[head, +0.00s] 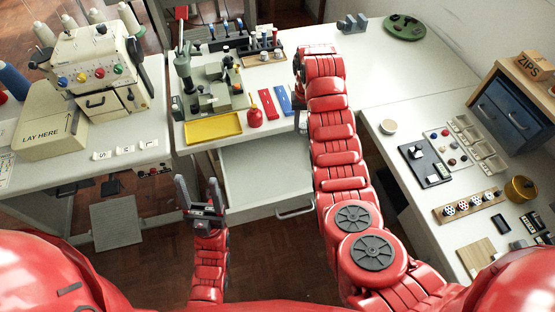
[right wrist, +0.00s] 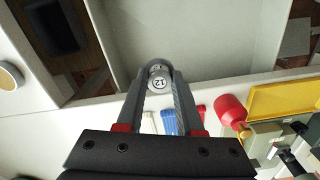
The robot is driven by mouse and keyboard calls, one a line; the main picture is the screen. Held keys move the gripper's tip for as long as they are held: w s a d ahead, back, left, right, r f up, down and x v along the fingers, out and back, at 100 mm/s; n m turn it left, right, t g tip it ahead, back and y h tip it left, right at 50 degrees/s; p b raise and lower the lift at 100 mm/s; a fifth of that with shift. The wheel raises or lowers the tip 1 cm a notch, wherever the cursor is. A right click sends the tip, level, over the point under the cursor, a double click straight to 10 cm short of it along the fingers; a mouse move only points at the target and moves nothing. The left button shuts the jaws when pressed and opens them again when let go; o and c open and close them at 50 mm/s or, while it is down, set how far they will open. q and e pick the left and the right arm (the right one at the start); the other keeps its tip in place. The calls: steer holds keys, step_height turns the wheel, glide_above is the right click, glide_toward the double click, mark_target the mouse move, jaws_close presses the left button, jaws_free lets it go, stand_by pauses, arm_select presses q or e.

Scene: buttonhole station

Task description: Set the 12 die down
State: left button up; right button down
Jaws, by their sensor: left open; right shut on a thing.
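The 12 die (right wrist: 159,83) is a small metal cylinder with "12" on its end face. In the right wrist view my right gripper (right wrist: 158,72) is shut on it, with the die between the fingertips. The die lines up with the table's front edge beside the open drawer; its height above them I cannot tell. My left gripper (head: 199,186) is open and empty, low in front of the tables.
The open grey drawer (head: 262,170) looks empty. Behind it stand a green press (head: 190,85), a yellow tray (head: 212,128), a red bottle (head: 255,117) and a wooden rack (head: 262,57). The table right of my right arm has a wide clear area (head: 395,70).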

steer(key=s+a+f, duration=0.5)
steer(key=s+f, duration=0.1)
steer(key=f, duration=0.3)
steer(key=b, duration=0.6)
glide_above(283, 180)
step_height(283, 180, down, 5)
steer(key=shift+f, duration=0.1)
steer(key=shift+f+p, duration=0.7)
step_height(283, 180, down, 3)
steer(key=shift+r+p, duration=0.1)
steer(key=shift+p, duration=0.2)
steer(key=shift+w+f, duration=0.1)
steer(key=shift+f, duration=0.15)
